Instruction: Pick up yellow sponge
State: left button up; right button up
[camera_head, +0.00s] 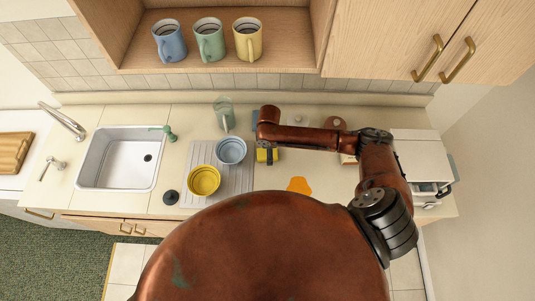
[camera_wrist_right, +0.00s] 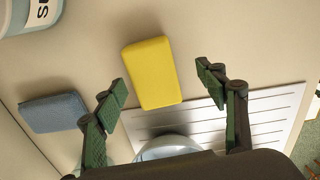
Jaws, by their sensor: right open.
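The yellow sponge (camera_wrist_right: 152,72) is a plain rectangular block lying on the beige counter. In the head view its yellow end (camera_head: 262,158) shows just below my right gripper, and the arm hides some of it. My right gripper (camera_wrist_right: 162,92) is open and empty, pointing down over the counter. In the right wrist view its two green-padded fingers stand on either side of the sponge's near end, with gaps on both sides. Whether the fingertips are down at the sponge's height is hard to tell. My left gripper is not in view.
A blue-grey sponge (camera_wrist_right: 54,113) lies left of the yellow one in the wrist view. A ribbed drainboard (camera_head: 240,190) holds a blue bowl (camera_head: 231,150) and a yellow bowl (camera_head: 204,180), close to the gripper. An orange spill-like patch (camera_head: 299,185) lies to the right.

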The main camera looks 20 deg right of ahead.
jog(key=w+f, duration=0.1)
jog(key=f, duration=0.2)
jog(key=shift+w, duration=0.4)
jog(key=shift+s+f, duration=0.15)
jog(key=shift+s, duration=0.35)
jog(key=shift+w, duration=0.3)
jog(key=c, duration=0.4)
jog(key=shift+s, duration=0.15)
jog(key=c, duration=0.5)
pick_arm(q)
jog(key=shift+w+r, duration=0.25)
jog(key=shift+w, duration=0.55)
pick_arm(e)
jog(key=shift+c, duration=0.2)
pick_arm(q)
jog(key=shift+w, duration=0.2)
pick_arm(e)
jog(key=shift+r, duration=0.2)
